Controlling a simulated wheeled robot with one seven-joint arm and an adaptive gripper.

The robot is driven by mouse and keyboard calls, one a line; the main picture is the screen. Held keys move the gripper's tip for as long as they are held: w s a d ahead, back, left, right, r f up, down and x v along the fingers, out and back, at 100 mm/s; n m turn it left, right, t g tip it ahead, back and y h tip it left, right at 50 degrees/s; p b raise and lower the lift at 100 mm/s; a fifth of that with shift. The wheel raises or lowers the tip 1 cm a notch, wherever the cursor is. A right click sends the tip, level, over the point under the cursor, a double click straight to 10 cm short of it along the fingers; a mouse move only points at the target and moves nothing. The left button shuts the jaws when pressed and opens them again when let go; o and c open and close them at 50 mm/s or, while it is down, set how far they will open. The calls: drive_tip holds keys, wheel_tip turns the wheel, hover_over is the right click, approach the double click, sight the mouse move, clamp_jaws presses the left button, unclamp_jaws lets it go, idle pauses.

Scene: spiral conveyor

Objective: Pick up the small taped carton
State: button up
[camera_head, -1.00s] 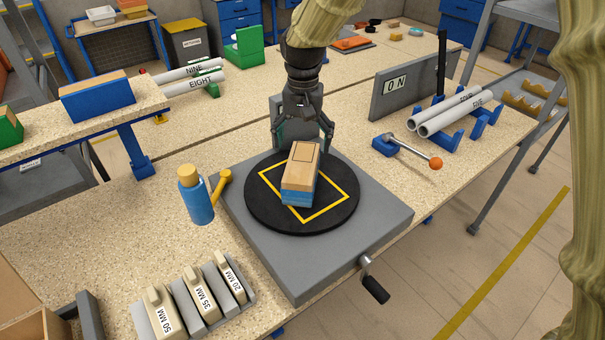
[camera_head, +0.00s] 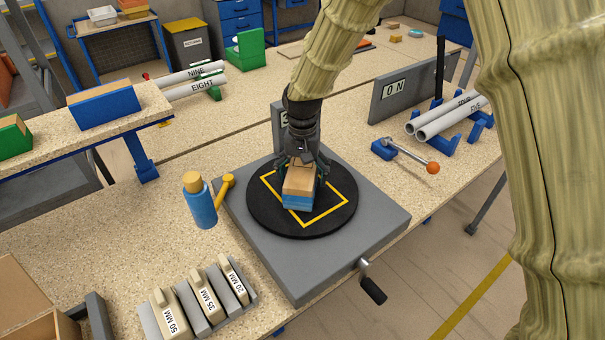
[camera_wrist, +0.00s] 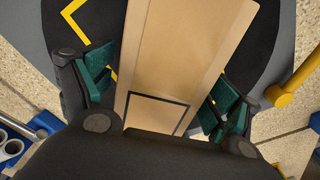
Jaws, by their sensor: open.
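The small carton (camera_head: 299,187) has a tan top and a blue lower part. It stands on the black round turntable (camera_head: 262,217) inside a yellow square outline. My gripper (camera_head: 301,180) is at the carton's far end, with its fingers down around that end. In the wrist view the carton (camera_wrist: 180,60) lies between the two green-padded fingers of my gripper (camera_wrist: 163,90). The fingers are spread, and a gap shows beside the left one. The carton's far end is hidden by my gripper in the head view.
The turntable sits on a grey base plate (camera_head: 300,270) with a crank (camera_head: 372,287) at its front right. A blue bottle (camera_head: 200,203) and yellow-handled tool (camera_head: 225,186) stand left. Labelled blocks (camera_head: 205,302) lie front left. A clamp lever (camera_head: 408,156) is at right.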

drive_tip(key=shift+f, duration=0.85)
drive_tip(key=shift+c, duration=0.3)
drive_tip(key=c, duration=1.3)
drive_tip(key=shift+c, duration=0.8)
drive_tip(key=shift+r, duration=0.15)
